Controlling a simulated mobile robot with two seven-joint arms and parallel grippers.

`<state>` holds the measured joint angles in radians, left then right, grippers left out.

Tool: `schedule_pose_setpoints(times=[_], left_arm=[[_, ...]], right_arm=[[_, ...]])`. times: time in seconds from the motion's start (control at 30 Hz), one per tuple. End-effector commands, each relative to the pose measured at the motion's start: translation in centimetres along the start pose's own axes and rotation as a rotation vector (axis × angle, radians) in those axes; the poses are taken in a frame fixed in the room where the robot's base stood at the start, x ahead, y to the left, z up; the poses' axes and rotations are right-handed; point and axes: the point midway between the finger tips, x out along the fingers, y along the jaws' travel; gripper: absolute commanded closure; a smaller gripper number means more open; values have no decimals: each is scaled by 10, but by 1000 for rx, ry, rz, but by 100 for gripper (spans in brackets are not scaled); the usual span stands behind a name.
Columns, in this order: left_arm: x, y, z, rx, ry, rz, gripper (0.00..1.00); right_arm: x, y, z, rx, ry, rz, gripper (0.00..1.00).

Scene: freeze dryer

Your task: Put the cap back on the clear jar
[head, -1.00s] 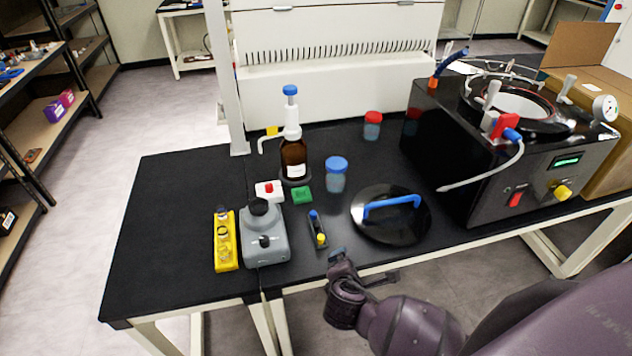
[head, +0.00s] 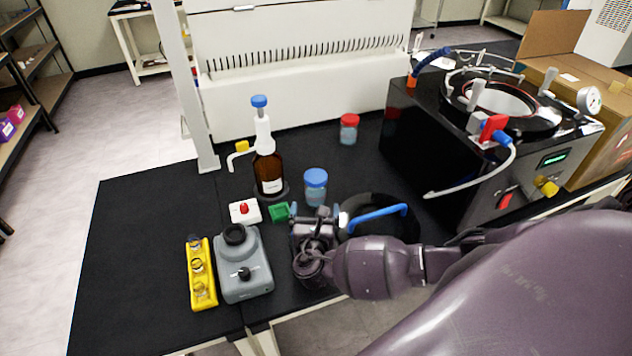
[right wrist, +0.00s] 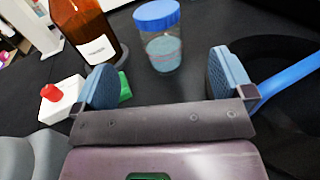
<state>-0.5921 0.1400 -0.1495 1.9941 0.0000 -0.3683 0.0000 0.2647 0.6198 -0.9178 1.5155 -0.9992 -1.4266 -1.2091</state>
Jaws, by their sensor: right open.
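A clear jar (head: 316,192) stands upright on the black bench, with a blue cap (head: 316,177) on its top. The jar (right wrist: 163,52) and its blue cap (right wrist: 156,15) also show in the right wrist view, ahead of the fingers. A second clear jar (head: 348,136) with a red cap (head: 350,120) stands farther back. My right gripper (head: 312,213) is open and empty, just in front of the blue-capped jar; its spread blue fingers (right wrist: 165,85) do not touch the jar. My left gripper is not in view.
A brown bottle (head: 268,171) with a pump top, a green block (head: 279,212) and a white box with a red knob (head: 245,211) stand left of the jar. A black round lid with a blue handle (head: 377,216) lies right. The freeze dryer (head: 440,150) stands beyond it.

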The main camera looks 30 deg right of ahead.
Motion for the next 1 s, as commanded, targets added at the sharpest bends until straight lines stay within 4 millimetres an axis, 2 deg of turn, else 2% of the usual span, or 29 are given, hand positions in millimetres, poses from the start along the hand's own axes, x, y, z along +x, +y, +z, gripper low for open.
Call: schedule_pose_setpoints(times=[0.27, 0.63, 1.0], left_arm=[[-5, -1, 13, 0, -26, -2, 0], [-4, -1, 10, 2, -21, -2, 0], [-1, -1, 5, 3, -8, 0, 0]], right_arm=[[1, 0, 0, -9, -6, 4, 1], [3, 1, 1, -9, -6, 4, 1], [50, 1, 1, -9, -7, 3, 1]])
